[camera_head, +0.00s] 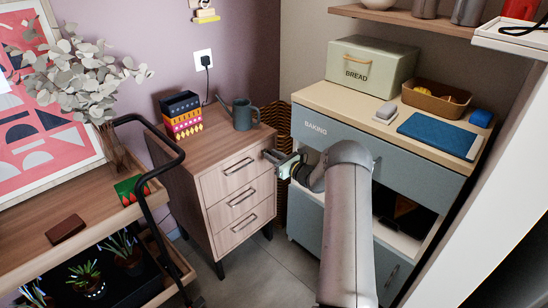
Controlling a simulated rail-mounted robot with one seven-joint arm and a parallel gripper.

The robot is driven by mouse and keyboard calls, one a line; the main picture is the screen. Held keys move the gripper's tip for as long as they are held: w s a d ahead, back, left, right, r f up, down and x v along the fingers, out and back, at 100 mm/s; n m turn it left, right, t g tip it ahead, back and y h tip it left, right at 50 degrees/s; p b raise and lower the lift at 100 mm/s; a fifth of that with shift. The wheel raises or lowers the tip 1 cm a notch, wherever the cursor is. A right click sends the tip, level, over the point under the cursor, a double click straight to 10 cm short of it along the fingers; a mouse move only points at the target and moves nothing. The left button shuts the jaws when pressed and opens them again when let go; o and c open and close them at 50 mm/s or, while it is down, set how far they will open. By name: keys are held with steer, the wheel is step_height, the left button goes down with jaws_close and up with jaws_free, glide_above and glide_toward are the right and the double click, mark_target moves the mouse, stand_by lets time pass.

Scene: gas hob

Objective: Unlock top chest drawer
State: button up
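The wooden chest (182,187) stands left of centre with three drawers. Its top drawer (222,183) looks closed, with a dark bar handle (238,166). My gripper (271,157) is at the upper right corner of the chest, beside the right end of the top drawer. Its fingertips are small and dark here, so I cannot tell whether they are open or shut, touch the chest or hold anything. No lock or key can be made out; the right end of the drawer front is partly hidden by the gripper.
A watering can (242,115) and stacked patterned boxes (183,117) stand on the chest. A blue-grey baking cabinet (310,127) is close on the right, behind my arm. A wooden trolley (62,221) with a black handle (160,133) stands at left. Floor (262,262) in front of the chest is clear.

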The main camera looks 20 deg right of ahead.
jaws_close()
steer(key=shift+f+b, duration=0.1)
steer(key=shift+b, duration=0.25)
steer(key=n+b, duration=0.4)
steer(key=b, duration=0.2)
steer(key=n+b, duration=0.5)
steer(key=b, duration=0.2)
steer(key=n+b, duration=0.5)
steer(key=b, duration=0.2)
steer(key=shift+a+f, duration=0.15)
steer(key=shift+f, duration=0.15)
steer(key=shift+s+r+n+b, duration=0.15)
steer(key=shift+n+b, duration=0.65)
steer(key=shift+n, duration=1)
steer(key=shift+r+n, duration=0.1)
steer(key=shift+n, duration=0.2)
